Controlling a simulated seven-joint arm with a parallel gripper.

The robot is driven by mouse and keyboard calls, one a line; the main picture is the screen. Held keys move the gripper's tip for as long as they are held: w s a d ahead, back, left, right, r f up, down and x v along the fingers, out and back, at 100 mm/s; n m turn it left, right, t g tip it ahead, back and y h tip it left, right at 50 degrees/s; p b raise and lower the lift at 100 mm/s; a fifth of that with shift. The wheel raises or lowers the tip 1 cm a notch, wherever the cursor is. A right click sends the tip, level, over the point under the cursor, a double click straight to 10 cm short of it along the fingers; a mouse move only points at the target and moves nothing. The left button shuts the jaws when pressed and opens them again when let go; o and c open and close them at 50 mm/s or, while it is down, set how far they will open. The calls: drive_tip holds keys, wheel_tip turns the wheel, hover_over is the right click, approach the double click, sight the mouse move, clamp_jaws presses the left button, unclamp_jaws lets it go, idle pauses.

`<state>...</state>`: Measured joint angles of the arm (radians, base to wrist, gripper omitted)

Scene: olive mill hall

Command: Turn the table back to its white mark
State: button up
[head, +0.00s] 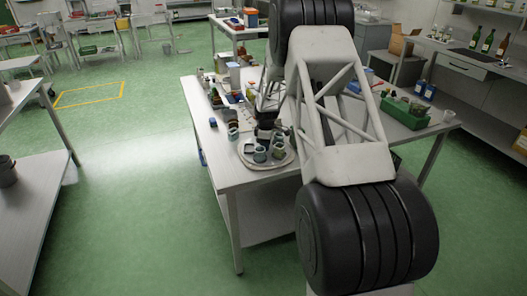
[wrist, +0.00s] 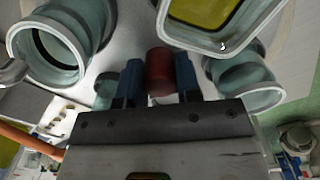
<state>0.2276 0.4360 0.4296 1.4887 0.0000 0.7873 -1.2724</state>
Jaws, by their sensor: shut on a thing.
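The round table (head: 286,162) is a pale disc on the near left part of a workbench. Several grey-green cups, one of them (head: 260,154), stand on it. In the wrist view its pale surface (wrist: 135,32) lies behind the jaws. My gripper (wrist: 159,82) has its two blue fingers shut on a dark red upright peg (wrist: 159,62), between the cups. In the head view my gripper (head: 264,138) is low at the disc's far edge, partly hidden by my arm. The peg is not clear there. I cannot make out a white mark in either view.
In the wrist view, glass-like cups stand close at left (wrist: 58,48), above right (wrist: 225,45) and right (wrist: 245,85) of the fingers. The workbench (head: 222,174) also holds small containers behind the disc and a green crate (head: 404,112) at right. Green floor is free at left.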

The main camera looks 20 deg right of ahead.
drive_tip(key=shift+m, duration=0.3)
drive_tip(key=m, duration=0.4)
drive_tip(key=shift+m, duration=2.7)
drive_tip(key=o, duration=0.6)
drive_tip(key=shift+r, duration=4)
